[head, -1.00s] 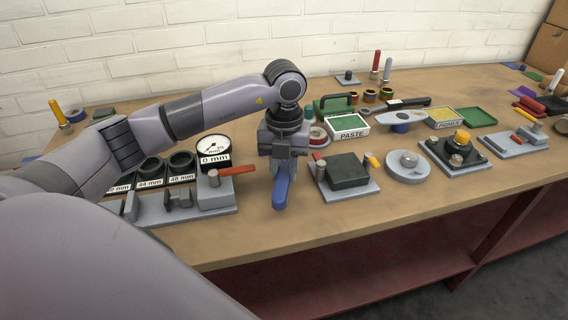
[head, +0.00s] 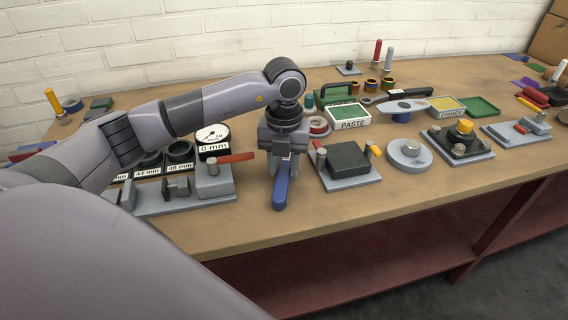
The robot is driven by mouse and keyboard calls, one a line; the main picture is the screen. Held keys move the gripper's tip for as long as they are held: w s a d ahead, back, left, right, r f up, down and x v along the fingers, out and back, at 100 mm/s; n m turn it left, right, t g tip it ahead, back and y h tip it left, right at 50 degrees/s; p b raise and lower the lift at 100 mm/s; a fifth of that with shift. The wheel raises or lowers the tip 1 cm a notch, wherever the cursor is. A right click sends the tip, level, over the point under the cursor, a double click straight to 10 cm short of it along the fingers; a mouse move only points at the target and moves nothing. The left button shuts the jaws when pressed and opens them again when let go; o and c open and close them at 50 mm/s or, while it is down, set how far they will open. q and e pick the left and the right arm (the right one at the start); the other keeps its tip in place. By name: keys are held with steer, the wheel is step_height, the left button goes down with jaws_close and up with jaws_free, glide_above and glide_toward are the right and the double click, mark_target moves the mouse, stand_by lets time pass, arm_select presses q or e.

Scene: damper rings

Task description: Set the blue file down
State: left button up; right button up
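The blue file (head: 281,191) is in my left gripper (head: 281,170), which points down over the front part of the bench. The gripper is shut on the file's upper part, and the blue lower end sticks out below and towards the front edge. I cannot tell whether the file touches the bench top. My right gripper is not in view.
On the wooden bench (head: 300,222), a grey fixture with a red lever (head: 236,158) stands left of the gripper. A dark block on a grey plate (head: 347,160) stands close on the right. A PASTE box (head: 349,117) is behind. Bare bench lies in front.

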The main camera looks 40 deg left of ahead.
arm_select(q)
steer(key=o, duration=0.5)
steer(key=shift+o, duration=0.2)
step_height(320, 180, up, 7)
steer(key=shift+r, duration=0.1)
stand_by(1.0)
